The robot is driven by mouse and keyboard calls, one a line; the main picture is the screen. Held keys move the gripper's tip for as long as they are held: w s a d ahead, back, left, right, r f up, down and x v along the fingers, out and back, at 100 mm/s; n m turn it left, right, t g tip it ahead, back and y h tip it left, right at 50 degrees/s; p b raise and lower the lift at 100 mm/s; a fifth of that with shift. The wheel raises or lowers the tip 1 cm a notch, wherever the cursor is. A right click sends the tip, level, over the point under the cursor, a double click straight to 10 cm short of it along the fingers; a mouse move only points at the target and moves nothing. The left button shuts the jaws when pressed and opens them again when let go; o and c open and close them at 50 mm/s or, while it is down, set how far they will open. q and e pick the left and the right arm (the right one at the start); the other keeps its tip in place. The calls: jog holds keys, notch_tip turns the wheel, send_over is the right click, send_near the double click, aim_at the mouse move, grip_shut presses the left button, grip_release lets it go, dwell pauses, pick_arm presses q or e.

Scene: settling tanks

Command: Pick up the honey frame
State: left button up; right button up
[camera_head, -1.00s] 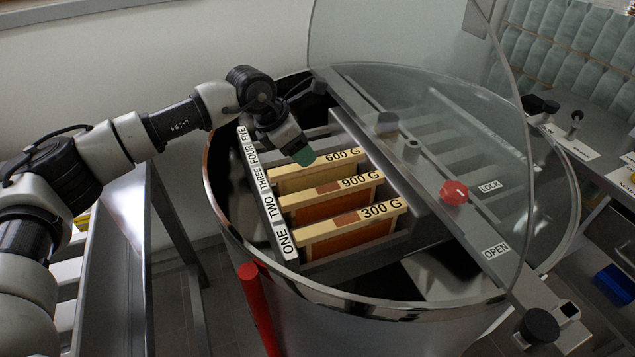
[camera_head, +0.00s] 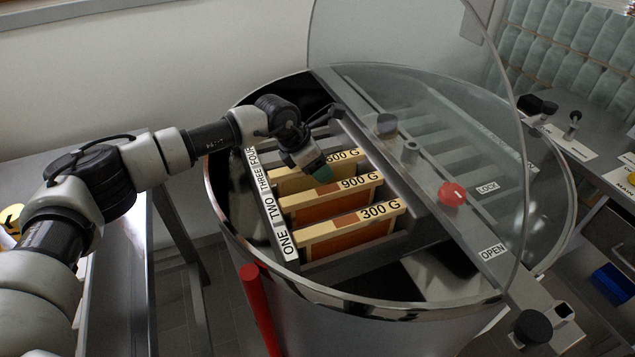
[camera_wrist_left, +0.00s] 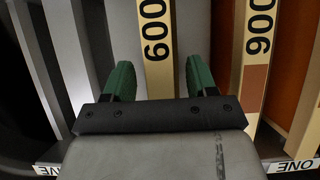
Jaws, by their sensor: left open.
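Three wooden honey frames sit in the slots of the round metal tank. The 300 G frame (camera_head: 352,228) is in slot one and the 900 G frame (camera_head: 330,197) in slot two. The 600 G frame (camera_head: 290,182) is in slot three, partly hidden by my gripper. My left gripper (camera_head: 318,174) is over the 600 G frame's top bar. In the left wrist view, its two green fingers (camera_wrist_left: 151,78) are open on either side of the 600 bar (camera_wrist_left: 155,45), with gaps. The 900 bar (camera_wrist_left: 258,45) is to the right. My right gripper is not in view.
The tank (camera_head: 345,300) has a clear lid (camera_head: 400,45) raised at the back. A crossbar with a red knob (camera_head: 452,193) lies right of the frames. A red handle (camera_head: 260,310) stands at the tank's front left.

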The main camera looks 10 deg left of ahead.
pick_arm(q)
jog(key=shift+f, duration=0.25)
dwell(0.4)
grip_shut()
jog(key=shift+r, duration=0.1)
